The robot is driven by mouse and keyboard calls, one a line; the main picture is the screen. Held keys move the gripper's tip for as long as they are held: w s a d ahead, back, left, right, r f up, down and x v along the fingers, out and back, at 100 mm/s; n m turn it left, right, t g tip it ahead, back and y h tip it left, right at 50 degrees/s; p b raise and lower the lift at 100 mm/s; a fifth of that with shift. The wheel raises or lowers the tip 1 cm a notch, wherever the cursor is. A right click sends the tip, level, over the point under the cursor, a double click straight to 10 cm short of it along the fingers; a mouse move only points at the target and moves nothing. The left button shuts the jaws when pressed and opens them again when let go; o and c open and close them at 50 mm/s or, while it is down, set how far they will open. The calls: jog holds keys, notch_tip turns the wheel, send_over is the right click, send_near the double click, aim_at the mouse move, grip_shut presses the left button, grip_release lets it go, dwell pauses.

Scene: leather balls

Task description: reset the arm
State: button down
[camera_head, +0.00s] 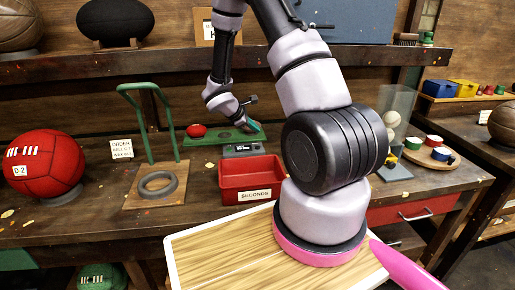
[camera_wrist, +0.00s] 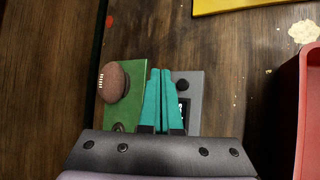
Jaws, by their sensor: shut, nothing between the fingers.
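My arm reaches over the workbench from my pink-trimmed base. My gripper (camera_head: 251,127) is above the green board and the grey device at the back of the bench. In the wrist view its teal fingers (camera_wrist: 161,72) are together, with nothing between them. The fingers partly cover the gap between the green board (camera_wrist: 123,97) and the grey device (camera_wrist: 194,85). A small ball, red in the head view (camera_head: 197,131) and brownish in the wrist view (camera_wrist: 114,83), sits on the left part of the board, apart from the fingers.
A red bin (camera_head: 250,168) marked SECONDS stands in front of the grey device. A green-handled stand (camera_head: 150,125) with a grey ring (camera_head: 158,185) is to its left, then a large red ball (camera_head: 43,165). A clear tube (camera_head: 396,110) stands right of my arm. A shelf (camera_head: 170,60) runs behind.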

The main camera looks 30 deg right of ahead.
dwell(0.3)
jog(key=s+a+r+m+g+y, duration=0.1)
jog(key=s+r+m, duration=0.35)
jog(key=r, duration=0.55)
jog(key=s+r+m+y, duration=0.1)
jog(key=s+r+m, duration=0.4)
jog(key=r, duration=0.4)
jog(key=s+a+r+m+t+y, duration=0.5)
jog(key=s+a+r+m+y, duration=0.2)
jog(key=s+a+r, duration=0.6)
jog(key=s+r+y, duration=0.1)
jog(key=s+r, duration=0.1)
jog(key=s, duration=0.2)
jog(key=shift+s+a+r+m+y, duration=0.15)
jog(key=shift+r+m+y, duration=0.15)
jog(key=shift+r+m, duration=0.05)
